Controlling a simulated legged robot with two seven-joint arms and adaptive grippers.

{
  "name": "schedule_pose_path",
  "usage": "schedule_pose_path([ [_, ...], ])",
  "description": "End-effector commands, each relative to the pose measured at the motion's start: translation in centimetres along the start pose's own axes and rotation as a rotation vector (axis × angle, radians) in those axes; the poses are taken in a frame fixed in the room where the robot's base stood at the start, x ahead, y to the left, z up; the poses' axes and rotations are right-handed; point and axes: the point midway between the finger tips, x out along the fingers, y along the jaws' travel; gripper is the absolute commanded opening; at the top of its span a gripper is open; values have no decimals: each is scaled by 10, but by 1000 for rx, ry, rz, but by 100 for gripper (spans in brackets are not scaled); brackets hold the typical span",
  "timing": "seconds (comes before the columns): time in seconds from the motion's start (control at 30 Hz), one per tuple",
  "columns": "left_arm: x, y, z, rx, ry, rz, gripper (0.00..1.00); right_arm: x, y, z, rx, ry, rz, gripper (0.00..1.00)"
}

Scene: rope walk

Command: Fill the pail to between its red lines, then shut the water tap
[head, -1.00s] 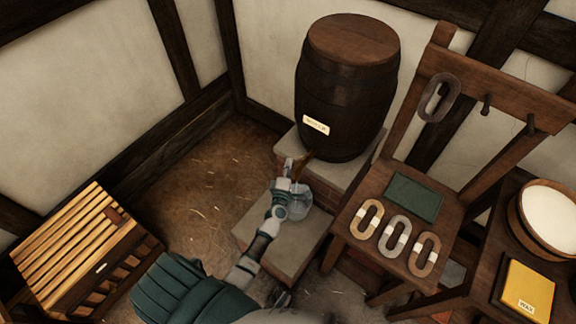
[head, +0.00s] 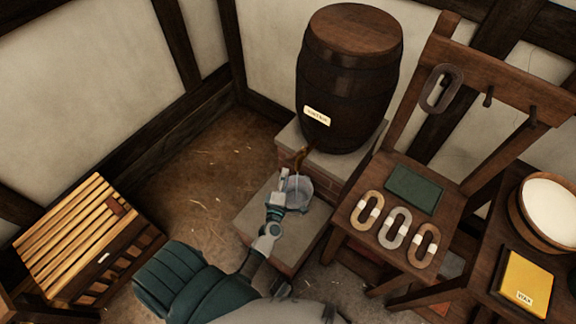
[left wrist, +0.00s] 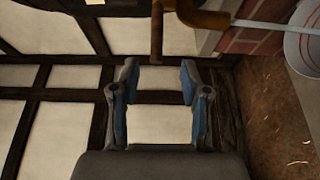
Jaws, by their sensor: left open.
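The dark barrel (head: 350,80) with a paper label stands at the back, its brass tap (head: 301,157) low on its front. In the left wrist view the tap (left wrist: 207,19) has a brown handle (left wrist: 157,30), and a pale stream runs from its spout towards the pail. My left gripper (head: 283,180) is open and empty, just short of the tap handle (left wrist: 158,92). My right gripper is out of view.
The barrel rests on a brick and stone block (head: 336,165). A chair (head: 440,205) with several rope links stands at right, beside a table with a yellow wax box (head: 526,285) and a wooden tub (head: 548,215). A slatted crate (head: 85,240) stands at left. The floor between is clear.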

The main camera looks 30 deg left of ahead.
Motion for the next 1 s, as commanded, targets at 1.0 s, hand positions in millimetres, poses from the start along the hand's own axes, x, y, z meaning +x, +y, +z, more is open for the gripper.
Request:
schedule_pose_path([
  [1.0,-27,7,-94,999,-293,314,43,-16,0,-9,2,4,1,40],
])
